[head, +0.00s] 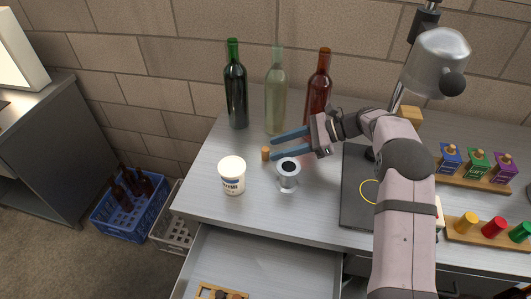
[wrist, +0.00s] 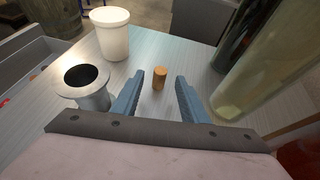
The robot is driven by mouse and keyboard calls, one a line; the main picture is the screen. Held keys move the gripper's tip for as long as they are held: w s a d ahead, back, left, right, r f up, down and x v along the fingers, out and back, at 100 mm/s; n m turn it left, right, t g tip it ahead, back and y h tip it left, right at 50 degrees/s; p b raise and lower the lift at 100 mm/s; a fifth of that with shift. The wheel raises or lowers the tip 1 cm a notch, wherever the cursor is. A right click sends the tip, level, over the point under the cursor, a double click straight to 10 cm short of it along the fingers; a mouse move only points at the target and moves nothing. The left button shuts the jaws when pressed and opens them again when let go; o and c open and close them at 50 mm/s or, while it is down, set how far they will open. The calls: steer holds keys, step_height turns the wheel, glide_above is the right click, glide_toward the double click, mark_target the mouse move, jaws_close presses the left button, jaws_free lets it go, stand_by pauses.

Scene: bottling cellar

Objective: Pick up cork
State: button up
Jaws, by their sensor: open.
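The cork (head: 265,154) is a small tan cylinder standing upright on the grey worktop, left of my gripper in the head view. In the wrist view the cork (wrist: 159,78) shows between and just beyond the fingertips. My gripper (head: 274,145) has blue fingers, is open, and points left toward the cork. In the wrist view my gripper (wrist: 160,80) has a finger on each side of the line to the cork, with nothing held. I cannot tell whether either finger touches the cork.
A metal funnel-like cup (head: 288,173) stands close in front of the fingers, and a white tub (head: 232,176) stands left of it. Green (head: 236,95), clear (head: 275,100) and red-brown (head: 318,90) bottles stand behind. An open drawer (head: 255,262) lies below the worktop's front edge.

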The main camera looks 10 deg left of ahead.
mark_target(265, 151)
steer(key=shift+p+x, duration=0.6)
steer(key=shift+x, duration=1.9)
steer(key=shift+c, duration=0.6)
jaws_close()
